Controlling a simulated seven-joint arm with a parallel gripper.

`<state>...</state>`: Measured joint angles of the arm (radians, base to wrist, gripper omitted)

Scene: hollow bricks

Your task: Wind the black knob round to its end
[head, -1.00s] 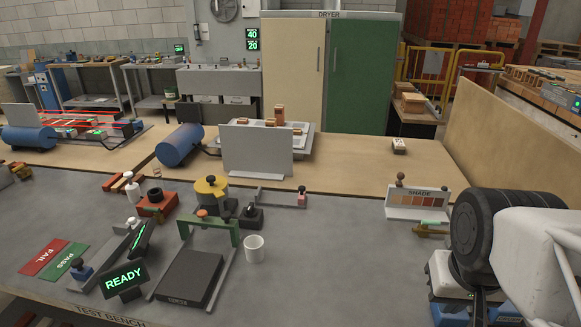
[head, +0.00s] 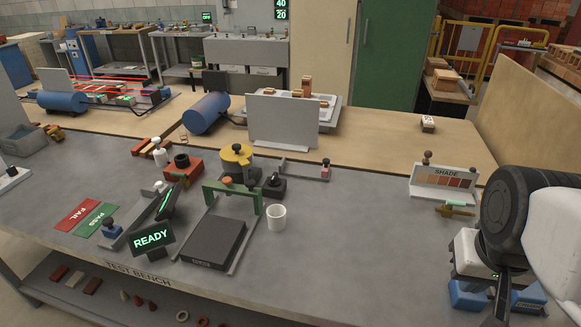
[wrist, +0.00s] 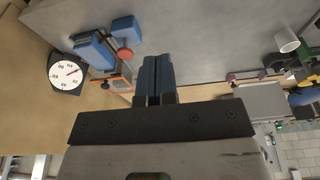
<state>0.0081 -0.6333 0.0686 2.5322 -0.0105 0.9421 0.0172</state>
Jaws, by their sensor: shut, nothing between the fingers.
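A small black knob (head: 274,182) on a dark base stands on the grey bench in the head view, just right of the green frame and behind the white mug. Its turn position is too small to tell. In the wrist view my gripper (wrist: 157,62) is shut and empty, its two dark blue fingers side by side. My arm is at the right of the head view, well away from the black knob. I cannot make out the knob in the wrist view.
A green frame (head: 232,193), a white mug (head: 276,218) and a yellow-topped pot (head: 236,160) stand near the knob. A shade board (head: 443,184) is at the right. A white-faced dial (wrist: 70,73) shows in the wrist view. Bench between mug and arm is clear.

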